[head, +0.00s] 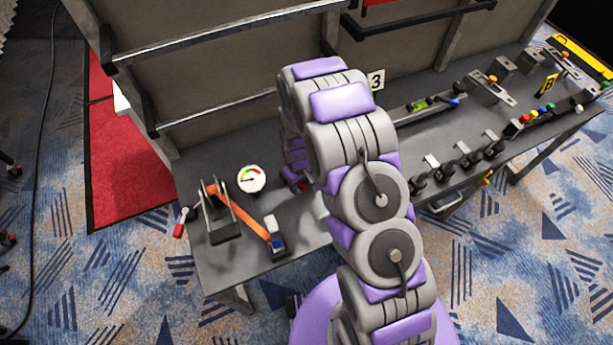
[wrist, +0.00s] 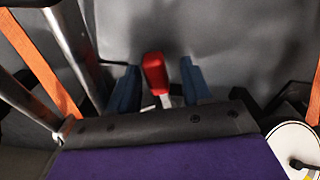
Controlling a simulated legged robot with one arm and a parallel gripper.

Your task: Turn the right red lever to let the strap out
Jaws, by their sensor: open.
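In the wrist view, a red lever handle (wrist: 155,73) on a pale shaft stands between the two blue fingers of my gripper (wrist: 159,67). The fingers are apart, with a visible gap on each side of the handle. In the head view, my arm hides most of my gripper. Another red-ended lever (head: 179,230) sticks out left of the frame. Orange strap (wrist: 42,63) also shows at the left of the wrist view.
A round white gauge (head: 251,179) stands on the grey table behind the strap, and it shows in the wrist view (wrist: 290,150). Dark rails and a panel rise behind the table. Several knobs and valves (head: 458,165) fill the right side of the table.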

